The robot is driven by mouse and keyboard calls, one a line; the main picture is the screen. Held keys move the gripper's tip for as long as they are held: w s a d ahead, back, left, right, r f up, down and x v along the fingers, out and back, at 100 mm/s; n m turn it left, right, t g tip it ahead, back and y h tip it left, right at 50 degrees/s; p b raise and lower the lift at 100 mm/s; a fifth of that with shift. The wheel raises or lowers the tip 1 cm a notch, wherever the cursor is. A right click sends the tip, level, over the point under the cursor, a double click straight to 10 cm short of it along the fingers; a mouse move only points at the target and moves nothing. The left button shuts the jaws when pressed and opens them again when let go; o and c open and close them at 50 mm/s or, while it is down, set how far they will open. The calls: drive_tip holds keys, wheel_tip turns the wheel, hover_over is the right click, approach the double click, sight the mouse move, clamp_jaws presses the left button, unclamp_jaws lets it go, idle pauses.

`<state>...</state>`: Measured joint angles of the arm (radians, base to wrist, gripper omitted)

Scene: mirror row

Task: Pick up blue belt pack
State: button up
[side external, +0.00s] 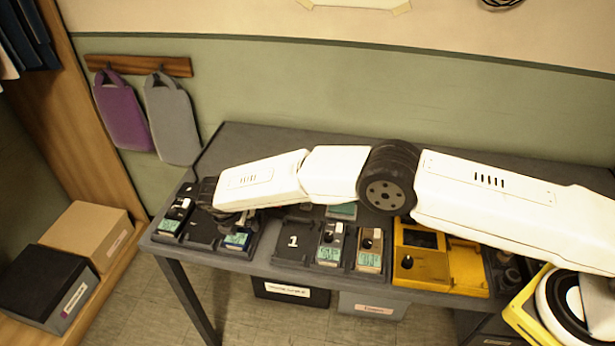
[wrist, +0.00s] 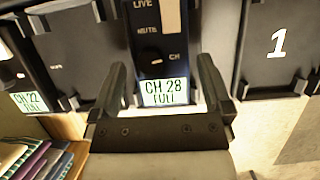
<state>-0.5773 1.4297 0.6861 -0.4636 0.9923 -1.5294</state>
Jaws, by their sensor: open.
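A belt pack (wrist: 160,55) with a lit screen reading CH 28 FULL sits in a dark charging slot, upper middle of the wrist view. In the side view its blue-edged screen (side external: 237,240) shows just under my gripper. My gripper (wrist: 161,70) is open, with one finger on each side of the pack's lower part and a clear gap to each. In the side view my gripper (side external: 226,218) is at the left part of the table, low over the slot. The pack's upper part is cut off in the wrist view and hidden by my arm in the side view.
Another pack (wrist: 28,100) reading CH 22 stands to the left. An empty slot (side external: 292,242) marked 1 lies to the right, with two packs (side external: 330,245) (side external: 370,250) beyond. A yellow unit (side external: 440,265) sits further right on the dark table (side external: 270,140).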

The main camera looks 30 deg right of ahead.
drive_tip(key=shift+x, duration=0.8)
drive_tip(key=shift+r, duration=0.1)
drive_tip(key=c, duration=1.3)
drive_tip(key=shift+c, duration=0.2)
drive_tip(key=shift+r, duration=0.1)
